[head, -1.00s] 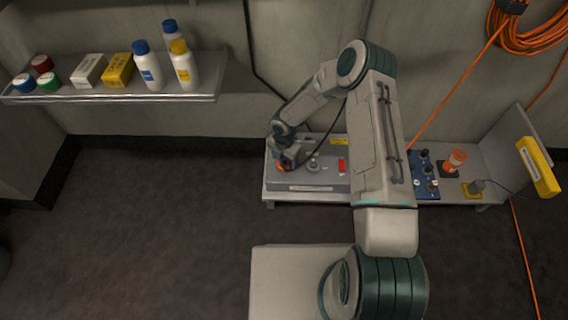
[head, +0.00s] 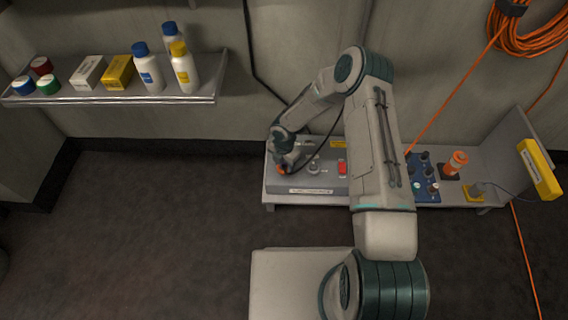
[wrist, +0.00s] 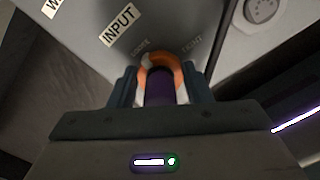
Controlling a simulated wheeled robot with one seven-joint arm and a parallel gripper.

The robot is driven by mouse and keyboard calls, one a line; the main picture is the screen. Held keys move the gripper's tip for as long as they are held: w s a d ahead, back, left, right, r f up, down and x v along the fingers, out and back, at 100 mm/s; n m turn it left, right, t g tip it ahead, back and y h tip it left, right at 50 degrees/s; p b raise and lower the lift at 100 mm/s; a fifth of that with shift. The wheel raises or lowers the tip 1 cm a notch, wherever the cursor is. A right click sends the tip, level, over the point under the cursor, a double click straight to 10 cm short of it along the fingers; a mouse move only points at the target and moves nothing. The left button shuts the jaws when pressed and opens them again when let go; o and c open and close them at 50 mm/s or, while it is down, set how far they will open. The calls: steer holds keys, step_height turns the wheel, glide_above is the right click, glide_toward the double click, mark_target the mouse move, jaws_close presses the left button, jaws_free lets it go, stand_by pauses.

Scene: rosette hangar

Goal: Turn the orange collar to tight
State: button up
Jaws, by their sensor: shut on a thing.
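The orange collar (wrist: 161,62) sits on the grey panel, just below the INPUT label, with faint words that look like LOOSE on its left and TIGHT on its right. A pale patch shows on the collar's left side. My gripper (wrist: 165,88) is shut on the collar, one finger on each side, with a dark purple cylinder between the fingers. In the head view a little orange of the collar (head: 282,171) shows under my gripper at the left end of the grey box (head: 320,182). My gripper hides most of it there.
The box has a round knob (head: 314,168) and a red switch (head: 342,167) on top. To its right are a blue knob panel (head: 427,195), an orange-and-white fitting (head: 457,161) and a yellow-based plug (head: 475,191). A shelf (head: 120,99) with bottles hangs at left.

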steer(key=m, duration=0.8)
steer(key=shift+s+m+b, duration=0.15)
steer(key=shift+m+b, duration=0.2)
steer(key=shift+m, duration=0.05)
steer(key=m, duration=0.4)
steer(key=shift+m, duration=0.3)
steer(key=shift+s+m+b, duration=0.1)
steer(key=shift+m+b, duration=0.2)
steer(key=shift+m, duration=1.7)
steer(key=o, duration=1)
steer(key=shift+r, duration=0.1)
step_height(320, 180, up, 14)
steer(key=p, duration=0.4)
steer(key=shift+f+p, duration=0.2)
steer(key=shift+p, duration=0.2)
